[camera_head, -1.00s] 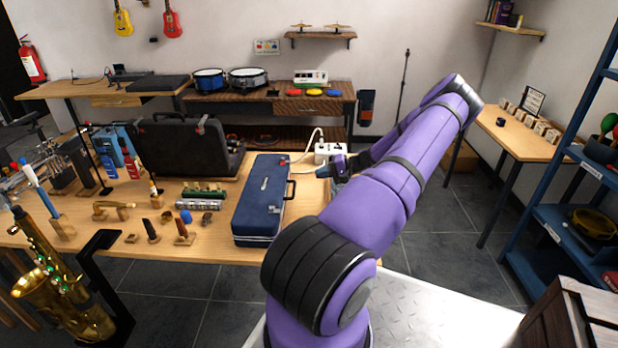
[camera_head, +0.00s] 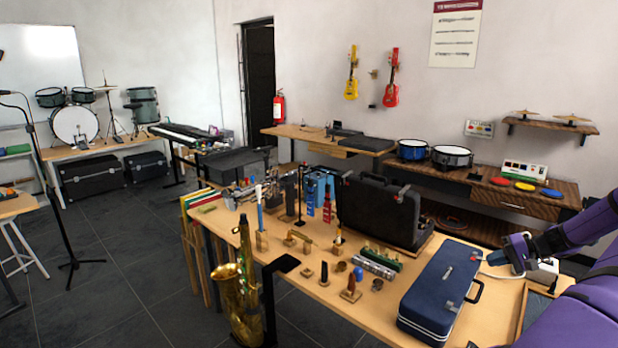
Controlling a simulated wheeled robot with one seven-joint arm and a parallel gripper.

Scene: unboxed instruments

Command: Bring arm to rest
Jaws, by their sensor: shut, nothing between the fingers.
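My purple arm comes in from the right edge. My gripper (camera_head: 512,254) is at its end, above the right side of the wooden table (camera_head: 480,318), just right of the blue instrument case (camera_head: 440,290). It is shut and holds nothing. Its fingertips are small and dark here, close to a white cable. The blue case lies closed, with its handle on the right side. Most of my arm is cut off by the right edge of the picture.
Open dark floor (camera_head: 110,265) lies at the left.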

